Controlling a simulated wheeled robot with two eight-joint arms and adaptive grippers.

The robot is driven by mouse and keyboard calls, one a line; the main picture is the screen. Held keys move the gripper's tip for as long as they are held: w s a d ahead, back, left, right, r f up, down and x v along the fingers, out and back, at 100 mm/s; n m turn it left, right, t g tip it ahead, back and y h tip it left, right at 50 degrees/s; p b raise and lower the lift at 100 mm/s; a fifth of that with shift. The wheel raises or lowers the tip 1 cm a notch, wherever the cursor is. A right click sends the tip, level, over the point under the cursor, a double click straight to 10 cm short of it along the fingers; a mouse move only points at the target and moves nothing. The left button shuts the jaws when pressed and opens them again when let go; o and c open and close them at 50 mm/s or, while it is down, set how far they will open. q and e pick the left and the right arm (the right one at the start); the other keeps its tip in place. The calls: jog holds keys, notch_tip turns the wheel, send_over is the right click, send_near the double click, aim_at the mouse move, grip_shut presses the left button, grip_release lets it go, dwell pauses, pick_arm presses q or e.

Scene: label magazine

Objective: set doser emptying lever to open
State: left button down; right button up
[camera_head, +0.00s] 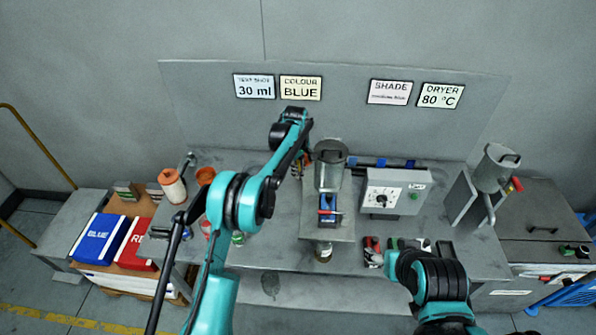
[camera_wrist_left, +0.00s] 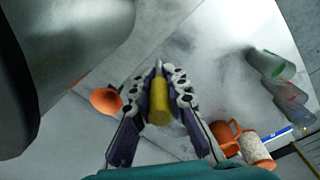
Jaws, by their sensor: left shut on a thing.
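The doser (camera_head: 329,172) is a grey lidded vessel on a stand at the middle of the bench. A large grey rounded body, which looks like its side, fills the upper left of the left wrist view (camera_wrist_left: 75,45). My left gripper (camera_head: 299,166) is beside the vessel's left side, partly hidden by my arm. In the left wrist view my left gripper (camera_wrist_left: 160,100) is shut on a yellow cylindrical grip (camera_wrist_left: 159,108), which looks like the emptying lever's handle.
A white dial box (camera_head: 394,192) stands right of the doser. A second grey vessel (camera_head: 497,167) with a red-tipped handle is farther right. A jar (camera_head: 324,251) is below the doser. Orange cups (camera_head: 172,186) and a funnel (camera_wrist_left: 105,100) are to the left.

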pick_arm(q)
jog(key=shift+s+f+t+b, duration=0.1)
jog(key=shift+s+t+b, duration=0.25)
jog(key=shift+t+b, duration=0.4)
jog(key=shift+s+f+t+b, duration=0.35)
jog(key=shift+s+t+b, duration=0.3)
jog(key=shift+t+b, duration=1.35)
jog(key=shift+s+f+t+b, duration=0.5)
jog(key=shift+t+b, duration=0.8)
jog(key=shift+b, duration=1.35)
jog(key=shift+s+f+t+b, duration=0.25)
jog(key=shift+s+t+b, duration=0.5)
jog(key=shift+t+b, duration=1.25)
jog(key=shift+g+b, duration=0.25)
jog(key=shift+b, duration=0.05)
jog(key=c, duration=1.5)
grip_release()
jog(key=shift+o, duration=0.2)
jog(key=shift+r, duration=0.1)
jog(key=v, duration=1.2)
